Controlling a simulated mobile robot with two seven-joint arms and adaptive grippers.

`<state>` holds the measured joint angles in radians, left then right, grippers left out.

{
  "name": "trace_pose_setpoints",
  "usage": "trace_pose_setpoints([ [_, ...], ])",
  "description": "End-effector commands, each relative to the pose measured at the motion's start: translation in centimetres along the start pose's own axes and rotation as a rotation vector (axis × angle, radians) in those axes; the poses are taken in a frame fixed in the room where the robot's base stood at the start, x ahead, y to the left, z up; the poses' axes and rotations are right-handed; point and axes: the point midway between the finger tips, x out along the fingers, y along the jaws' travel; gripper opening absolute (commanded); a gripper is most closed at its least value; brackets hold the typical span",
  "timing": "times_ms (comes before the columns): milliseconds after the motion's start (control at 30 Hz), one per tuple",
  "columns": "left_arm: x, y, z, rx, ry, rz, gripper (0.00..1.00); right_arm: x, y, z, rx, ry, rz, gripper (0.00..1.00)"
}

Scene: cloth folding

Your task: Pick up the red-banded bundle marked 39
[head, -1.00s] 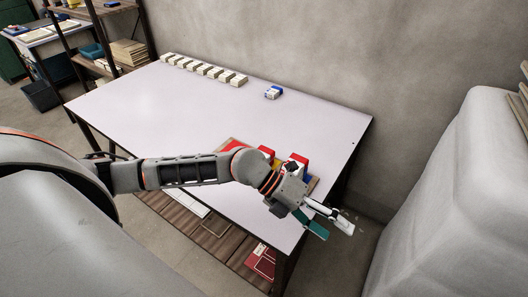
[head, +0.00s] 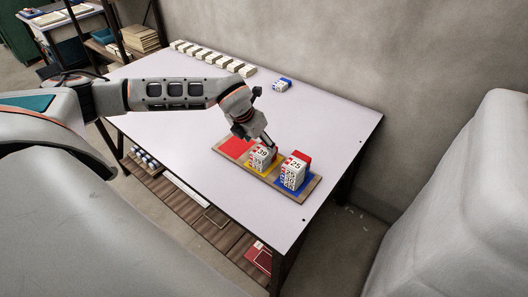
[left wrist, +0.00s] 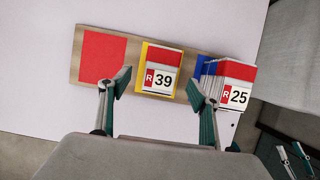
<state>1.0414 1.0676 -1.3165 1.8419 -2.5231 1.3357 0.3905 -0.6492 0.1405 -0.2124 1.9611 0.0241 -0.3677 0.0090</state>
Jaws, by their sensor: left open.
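The bundle marked 39 (head: 262,157), white with a red band and a red R label, stands on the yellow square of a wooden board. It also shows in the left wrist view (left wrist: 160,75). My left gripper (head: 268,145) is open above it; in the left wrist view its two fingers (left wrist: 160,98) lie on either side of the bundle, with the right finger close to the neighbouring bundle. Whether the fingers touch the bundle cannot be told.
A similar red-banded bundle marked 25 (head: 295,168) stands on the board's blue square. The board's red square (head: 237,148) is bare. A blue-and-white bundle (head: 282,84) and a row of white blocks (head: 212,58) are at the table's back. The table's left part is clear.

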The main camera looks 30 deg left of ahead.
Motion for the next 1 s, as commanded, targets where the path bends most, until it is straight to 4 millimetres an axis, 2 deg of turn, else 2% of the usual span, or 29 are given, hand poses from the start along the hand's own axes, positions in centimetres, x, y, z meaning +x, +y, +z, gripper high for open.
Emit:
trace_pose_setpoints([
  [233,3.5,-0.2,0.2,0.0,0.002,-0.001,0.62,-0.1,0.0,-0.2,0.0,0.0,0.0,0.4],
  [567,4.1,-0.1,0.2,0.001,0.001,-0.002,0.62,-0.1,0.0,-0.2,0.0,0.001,0.0,0.4],
  [700,4.1,-0.1,0.2,0.0,0.001,-0.002,0.26,-0.1,0.0,-0.2,0.0,0.001,0.0,0.4],
  [733,4.1,-0.1,0.2,0.0,0.001,-0.002,0.21,-0.1,0.0,-0.2,0.0,0.001,0.0,0.4],
  [1000,4.1,-0.1,0.2,0.0,0.0,-0.002,0.21,-0.1,0.0,-0.3,0.001,0.003,0.0,0.4],
])
